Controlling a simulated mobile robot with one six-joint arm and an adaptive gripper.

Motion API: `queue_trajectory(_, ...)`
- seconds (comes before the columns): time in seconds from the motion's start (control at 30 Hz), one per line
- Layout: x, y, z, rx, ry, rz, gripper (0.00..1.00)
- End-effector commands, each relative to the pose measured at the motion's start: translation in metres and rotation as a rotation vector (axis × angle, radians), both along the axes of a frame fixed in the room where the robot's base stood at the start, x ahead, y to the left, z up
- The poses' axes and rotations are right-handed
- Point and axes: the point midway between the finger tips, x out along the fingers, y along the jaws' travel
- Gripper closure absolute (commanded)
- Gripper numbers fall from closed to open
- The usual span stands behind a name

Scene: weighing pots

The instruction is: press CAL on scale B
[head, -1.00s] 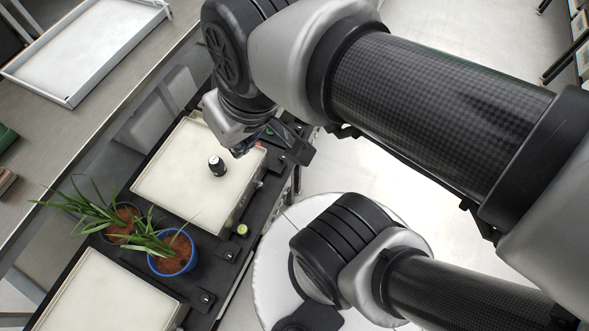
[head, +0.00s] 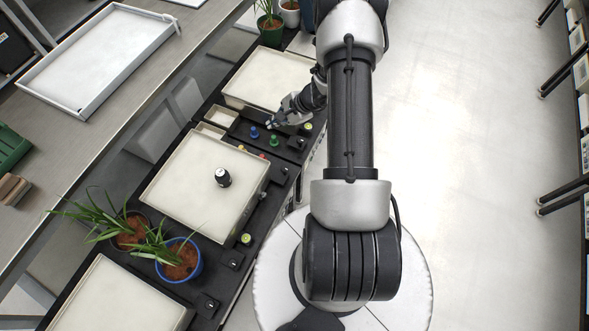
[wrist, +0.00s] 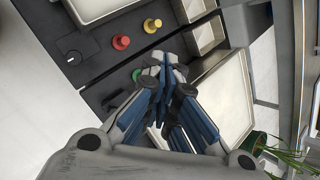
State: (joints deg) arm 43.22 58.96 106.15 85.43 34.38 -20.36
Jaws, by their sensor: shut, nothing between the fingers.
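My gripper (head: 279,122) is shut and empty, low over the black panel between the middle and far scales. In the wrist view its fingertips (wrist: 163,62) are together. Near it are a blue button (head: 254,132) and a green button (head: 274,141). A yellow button (head: 242,148) and a red button (head: 262,155) sit closer to the middle scale pan (head: 170,190). Red (wrist: 121,42) and yellow (wrist: 152,25) buttons also show in the wrist view. The far scale pan (head: 265,70) lies beyond my gripper. I cannot read any labels, so scale B and CAL cannot be told.
A black-and-white cylinder (head: 222,177) stands on the middle pan. Two potted plants, one in a blue pot (head: 180,262), stand before it. Small trays (head: 220,116) lie left of my gripper. More pots, including a green one (head: 271,34), stand at the back. Floor at right is clear.

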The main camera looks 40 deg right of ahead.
Motion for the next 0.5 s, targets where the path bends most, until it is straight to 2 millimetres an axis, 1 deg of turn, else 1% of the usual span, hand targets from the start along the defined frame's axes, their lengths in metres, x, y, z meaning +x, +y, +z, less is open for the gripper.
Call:
queue_trajectory(0.03, -0.020, -0.014, -0.039, 0.038, 0.043, -0.102, 1.00)
queue_trajectory(0.07, -0.030, -0.021, -0.060, 0.055, 0.064, -0.159, 1.00)
queue_trajectory(0.1, -0.045, -0.029, -0.087, 0.076, 0.092, -0.235, 1.00)
queue_trajectory(0.13, -0.058, -0.033, -0.108, 0.092, 0.115, -0.293, 1.00)
queue_trajectory(0.17, -0.071, -0.036, -0.127, 0.108, 0.137, -0.348, 1.00)
queue_trajectory(0.2, -0.090, -0.038, -0.153, 0.127, 0.169, -0.419, 1.00)
queue_trajectory(0.27, -0.118, -0.038, -0.189, 0.156, 0.214, -0.518, 1.00)
queue_trajectory(0.3, -0.135, -0.035, -0.209, 0.173, 0.243, -0.578, 1.00)
queue_trajectory(0.4, -0.174, -0.024, -0.251, 0.208, 0.307, -0.700, 1.00)
queue_trajectory(0.5, -0.201, -0.012, -0.278, 0.232, 0.353, -0.782, 1.00)
